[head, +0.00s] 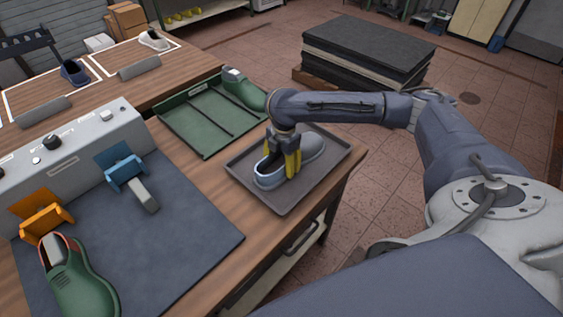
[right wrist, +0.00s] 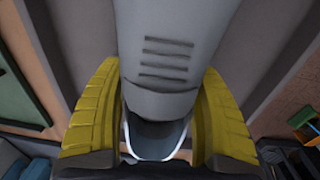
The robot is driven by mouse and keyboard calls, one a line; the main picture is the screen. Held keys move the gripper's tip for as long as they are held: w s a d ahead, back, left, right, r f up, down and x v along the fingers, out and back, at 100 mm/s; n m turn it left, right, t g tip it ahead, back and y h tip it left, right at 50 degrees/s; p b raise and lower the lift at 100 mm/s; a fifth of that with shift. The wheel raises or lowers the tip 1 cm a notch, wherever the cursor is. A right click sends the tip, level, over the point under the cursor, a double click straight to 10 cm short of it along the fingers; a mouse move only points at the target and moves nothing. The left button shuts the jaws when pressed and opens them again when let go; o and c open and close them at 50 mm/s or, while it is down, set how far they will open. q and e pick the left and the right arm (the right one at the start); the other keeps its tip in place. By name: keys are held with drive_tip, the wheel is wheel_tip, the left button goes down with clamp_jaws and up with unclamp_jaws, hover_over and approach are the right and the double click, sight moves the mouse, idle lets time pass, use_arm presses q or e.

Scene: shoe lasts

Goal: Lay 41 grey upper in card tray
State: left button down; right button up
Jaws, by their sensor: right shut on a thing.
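The grey upper (head: 290,162) is a pale blue-grey slip-on shoe with a dark opening. It is in or just above the dark grey tray (head: 286,207) near the bench's front edge; I cannot tell whether it touches the tray floor. My right gripper (head: 284,172) comes down from above, its yellow fingers shut on both sides of the upper. In the right wrist view the upper (right wrist: 168,60) runs between the two yellow fingers (right wrist: 160,125), with its opening nearest the camera. I cannot read any number on it. My left gripper is out of view.
A green divided tray (head: 207,118) holds a green shoe (head: 243,90) behind the grey tray. A dark mat (head: 165,240) at left bears a grey control box (head: 70,150), orange and blue holders and another green shoe (head: 78,283). Dark stacked sheets (head: 365,50) stand beyond.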

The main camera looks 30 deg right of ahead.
drive_tip(key=o, duration=1.3)
drive_tip(key=shift+r, duration=0.1)
wheel_tip(320, 180, up, 12)
drive_tip(key=shift+s, duration=0.3)
